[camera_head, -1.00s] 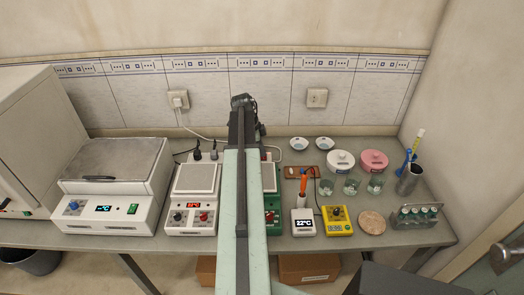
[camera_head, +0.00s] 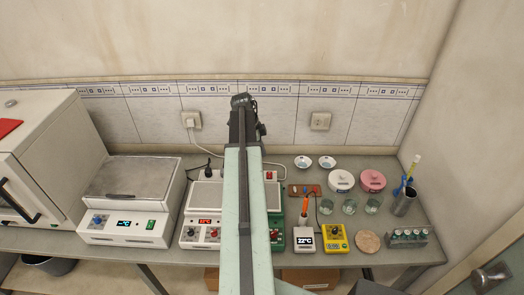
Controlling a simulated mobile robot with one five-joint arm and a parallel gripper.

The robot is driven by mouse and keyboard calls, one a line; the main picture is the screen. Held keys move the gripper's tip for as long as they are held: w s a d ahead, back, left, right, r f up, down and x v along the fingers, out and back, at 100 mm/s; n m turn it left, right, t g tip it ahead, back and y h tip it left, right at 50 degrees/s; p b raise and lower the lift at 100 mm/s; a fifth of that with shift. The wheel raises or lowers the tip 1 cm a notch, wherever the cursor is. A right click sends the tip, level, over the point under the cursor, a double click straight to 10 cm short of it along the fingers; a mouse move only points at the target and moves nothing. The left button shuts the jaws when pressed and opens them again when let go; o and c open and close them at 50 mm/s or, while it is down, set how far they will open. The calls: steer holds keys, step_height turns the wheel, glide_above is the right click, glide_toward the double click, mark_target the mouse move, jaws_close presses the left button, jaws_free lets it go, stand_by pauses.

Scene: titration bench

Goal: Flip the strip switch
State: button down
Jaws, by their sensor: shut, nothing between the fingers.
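A small red switch (camera_head: 269,174) on a pale housing shows just right of my arm, at the back of the bench behind the heating plates. It looks like the strip switch; which way it is set is too small to tell. Most of the strip is hidden behind my arm and the plates. A black plug (camera_head: 208,172) with a cable stands left of my arm. My gripper (camera_head: 242,103) is the dark end of my raised arm, seen against the tiled wall. It is shut and empty, and appears apart from the switch. Its fingertips are hard to make out.
A white heating plate (camera_head: 200,233) and a green one (camera_head: 276,240) flank my arm. An orange-handled tool (camera_head: 305,206), a yellow device (camera_head: 334,238) and several glass beakers stand to the right. A wall socket (camera_head: 191,120) holds a plug; another socket (camera_head: 320,121) is empty.

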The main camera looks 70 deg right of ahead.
mark_target(271, 173)
steer(key=shift+w+d+r, duration=0.1)
steer(key=shift+d+r, duration=0.05)
steer(key=shift+d, duration=0.55)
steer(key=b+x, duration=0.8)
steer(key=x, duration=0.1)
steer(key=w+b+x, duration=0.1)
steer(key=b+x, duration=0.3)
steer(key=shift+f+b, duration=0.3)
steer(key=shift+b, duration=0.1)
steer(key=shift+w+f+b, duration=0.1)
steer(key=shift+f+b, duration=0.2)
steer(key=shift+f, duration=0.05)
steer(key=shift+r, duration=0.1)
